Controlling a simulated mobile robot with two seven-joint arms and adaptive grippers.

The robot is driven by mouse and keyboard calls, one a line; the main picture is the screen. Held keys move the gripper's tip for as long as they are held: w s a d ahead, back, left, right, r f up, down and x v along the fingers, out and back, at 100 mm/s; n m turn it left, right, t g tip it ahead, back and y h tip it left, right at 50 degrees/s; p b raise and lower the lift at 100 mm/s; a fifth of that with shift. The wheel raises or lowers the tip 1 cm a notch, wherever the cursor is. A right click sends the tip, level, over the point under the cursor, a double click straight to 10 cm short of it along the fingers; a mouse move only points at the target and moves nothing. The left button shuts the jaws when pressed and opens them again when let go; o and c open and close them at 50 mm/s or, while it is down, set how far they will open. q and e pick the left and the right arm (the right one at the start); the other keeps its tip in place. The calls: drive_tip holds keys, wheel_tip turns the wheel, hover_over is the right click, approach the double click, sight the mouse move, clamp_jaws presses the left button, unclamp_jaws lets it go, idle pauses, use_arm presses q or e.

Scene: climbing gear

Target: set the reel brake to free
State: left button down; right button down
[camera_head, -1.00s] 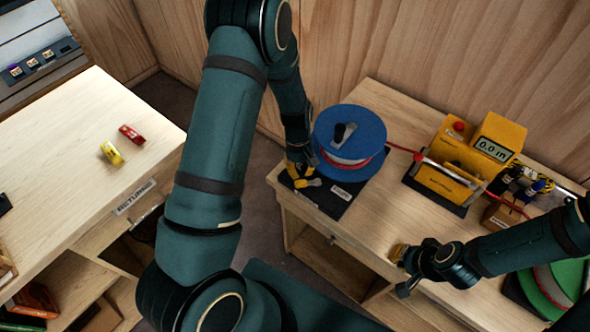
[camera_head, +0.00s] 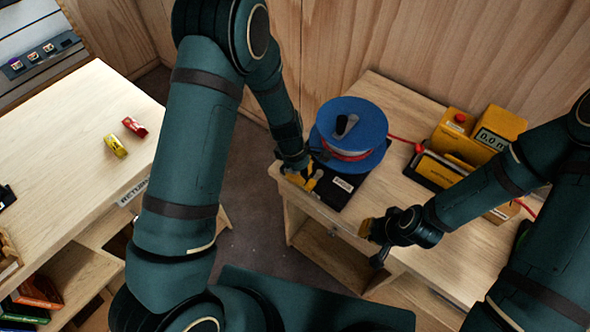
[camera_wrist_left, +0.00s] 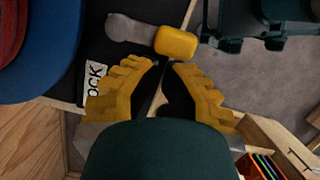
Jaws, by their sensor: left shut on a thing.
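The blue reel (camera_head: 349,112), with a black crank knob on top, stands on a dark base plate (camera_head: 338,199) at the table's left end. In the left wrist view, the brake lever shows as a grey arm (camera_wrist_left: 128,30) with a yellow knob (camera_wrist_left: 177,42). A white label (camera_wrist_left: 95,80) reading "OCK", partly hidden, lies left of the fingers. My left gripper (camera_head: 306,180) is at the plate's front corner, its yellow fingers (camera_wrist_left: 163,68) closed together at the knob; the exact contact is hidden. My right gripper (camera_head: 372,242) is open and empty by the table's front edge.
A yellow meter reading 0.0 m (camera_head: 492,140) stands right of the reel, with a red line running toward it. My right arm covers the table's right part. A separate table (camera_head: 70,130) at left holds a red and a yellow piece.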

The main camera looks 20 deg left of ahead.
sight(314, 180)
use_arm(q)
drive_tip(key=n, duration=0.1)
drive_tip(key=s+d+n, duration=0.1)
drive_tip(key=n, duration=0.1)
drive_tip(key=n+t, duration=0.1)
drive_tip(key=n, duration=0.1)
drive_tip(key=shift+s+d, duration=0.3)
drive_tip(key=shift+d, duration=0.05)
drive_tip(key=shift+w, duration=0.1)
drive_tip(key=shift+w+d+p, duration=0.3)
drive_tip(key=shift+w+p, duration=0.35)
drive_tip(key=shift+w, duration=0.05)
